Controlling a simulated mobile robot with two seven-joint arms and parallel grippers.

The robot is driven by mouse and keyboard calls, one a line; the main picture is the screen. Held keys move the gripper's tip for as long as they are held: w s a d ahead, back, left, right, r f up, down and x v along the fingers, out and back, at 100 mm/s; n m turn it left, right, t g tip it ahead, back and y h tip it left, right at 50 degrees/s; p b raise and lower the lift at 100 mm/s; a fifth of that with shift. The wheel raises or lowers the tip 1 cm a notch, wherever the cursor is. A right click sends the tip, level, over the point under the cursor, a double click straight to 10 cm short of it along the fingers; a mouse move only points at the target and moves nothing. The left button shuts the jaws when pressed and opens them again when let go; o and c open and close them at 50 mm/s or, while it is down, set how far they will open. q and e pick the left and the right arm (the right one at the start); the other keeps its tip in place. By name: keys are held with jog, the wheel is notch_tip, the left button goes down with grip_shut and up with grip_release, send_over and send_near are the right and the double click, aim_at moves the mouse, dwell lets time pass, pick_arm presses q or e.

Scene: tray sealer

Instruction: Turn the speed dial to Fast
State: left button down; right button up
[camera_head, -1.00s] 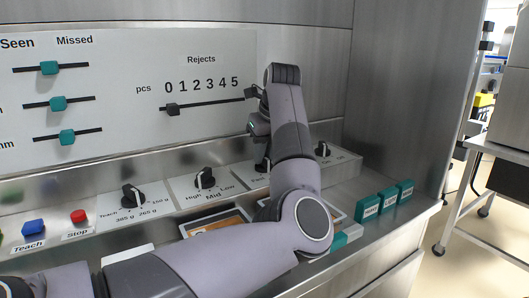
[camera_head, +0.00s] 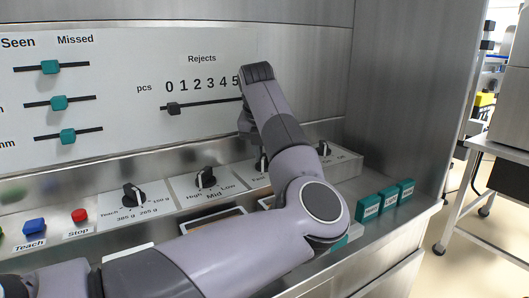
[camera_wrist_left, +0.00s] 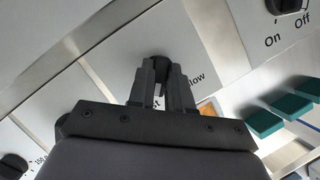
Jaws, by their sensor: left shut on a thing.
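The speed dial (camera_wrist_left: 159,62) is a black knob on a white label plate in the left wrist view. Parts of its lettering, "st" and "low", show beside my fingers. My left gripper (camera_wrist_left: 160,78) is shut on the knob, one finger on each side. The knob's pointer is covered, so I cannot tell its setting. My right gripper is not in view.
Left of the speed dial are a High/Mid/Low dial (camera_head: 206,178) and a weight dial (camera_head: 132,195). An On/Off dial (camera_head: 323,149) is to its right. Teal blocks (camera_head: 388,200) stand on the ledge at right. The Rejects slider (camera_head: 173,108) is on the panel above.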

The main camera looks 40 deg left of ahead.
pick_arm(q)
jog(key=shift+m, duration=0.3)
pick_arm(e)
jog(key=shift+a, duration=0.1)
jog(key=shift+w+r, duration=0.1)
pick_arm(q)
jog(key=c, duration=1)
grip_release()
jog(key=shift+c, duration=0.2)
jog(key=shift+s+r, duration=0.15)
jog(key=shift+r, duration=0.4)
jog(key=p+v, duration=0.1)
jog(key=v, duration=0.5)
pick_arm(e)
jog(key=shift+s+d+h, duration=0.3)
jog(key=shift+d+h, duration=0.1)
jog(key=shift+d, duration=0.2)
